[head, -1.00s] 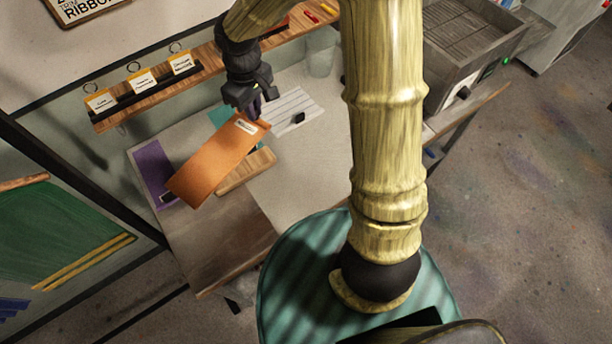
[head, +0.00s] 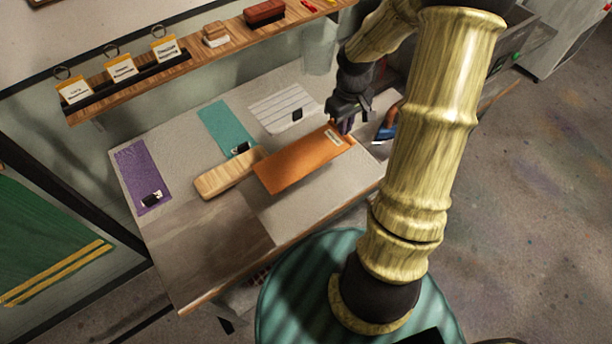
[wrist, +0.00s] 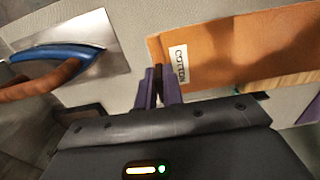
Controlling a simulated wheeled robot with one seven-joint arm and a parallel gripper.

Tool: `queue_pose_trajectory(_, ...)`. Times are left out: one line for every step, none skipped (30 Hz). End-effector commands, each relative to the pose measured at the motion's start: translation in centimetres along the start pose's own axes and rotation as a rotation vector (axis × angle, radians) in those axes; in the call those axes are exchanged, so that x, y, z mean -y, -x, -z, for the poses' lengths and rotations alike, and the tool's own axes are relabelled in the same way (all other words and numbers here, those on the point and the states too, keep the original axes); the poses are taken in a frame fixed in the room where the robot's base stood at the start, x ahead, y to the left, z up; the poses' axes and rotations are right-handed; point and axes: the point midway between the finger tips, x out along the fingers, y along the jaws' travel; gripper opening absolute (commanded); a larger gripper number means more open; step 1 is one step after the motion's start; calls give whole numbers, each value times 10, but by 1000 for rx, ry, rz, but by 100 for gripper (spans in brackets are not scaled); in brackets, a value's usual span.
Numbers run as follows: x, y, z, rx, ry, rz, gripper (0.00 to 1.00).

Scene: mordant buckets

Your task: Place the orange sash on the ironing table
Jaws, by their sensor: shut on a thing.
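The orange sash (head: 298,162) is a flat orange piece with a white label; in the wrist view (wrist: 235,50) the label reads COTTON. My gripper (head: 345,127) is shut on the sash at its labelled right end. The purple fingers (wrist: 160,85) show at the sash's edge in the wrist view. The sash extends left from the fingers over the pale ironing table (head: 325,200). A shadow falls below it; I cannot tell whether it touches the table.
A wooden block (head: 228,174), a teal strip (head: 222,127), a purple strip (head: 141,172) and a white striped cloth (head: 281,106) lie on the table. A blue iron with a wooden handle (wrist: 60,55) is close to my gripper. A shelf (head: 190,50) runs behind.

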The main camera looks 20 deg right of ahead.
Motion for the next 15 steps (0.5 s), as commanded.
queue_pose_trajectory(0, -1, 0, 1, 0, 0, 0)
queue_pose_trajectory(0, -3, 0, 1, 0, 1, 0)
queue_pose_trajectory(0, -7, 0, 2, 1, 1, 0)
queue_pose_trajectory(1, -10, 0, 2, 1, 2, 0)
queue_pose_trajectory(1, -15, 0, 2, 2, 3, 0)
queue_pose_trajectory(1, -22, 0, 4, 2, 3, 0)
queue_pose_trajectory(1, -28, 0, 4, 2, 4, 0)
queue_pose_trajectory(1, -34, 0, 5, 3, 4, 0)
queue_pose_trajectory(1, -41, 0, 4, 2, 3, 0)
queue_pose_trajectory(1, -47, 0, 5, 2, 4, 0)
queue_pose_trajectory(2, -51, 0, 4, 4, 3, 0)
queue_pose_trajectory(2, -56, 0, 3, 2, 3, 0)
queue_pose_trajectory(1, -59, 0, 3, 2, 2, 0)
queue_pose_trajectory(1, -61, 0, 2, 2, 1, 0)
queue_pose_trajectory(0, -62, 0, 1, 1, 0, 0)
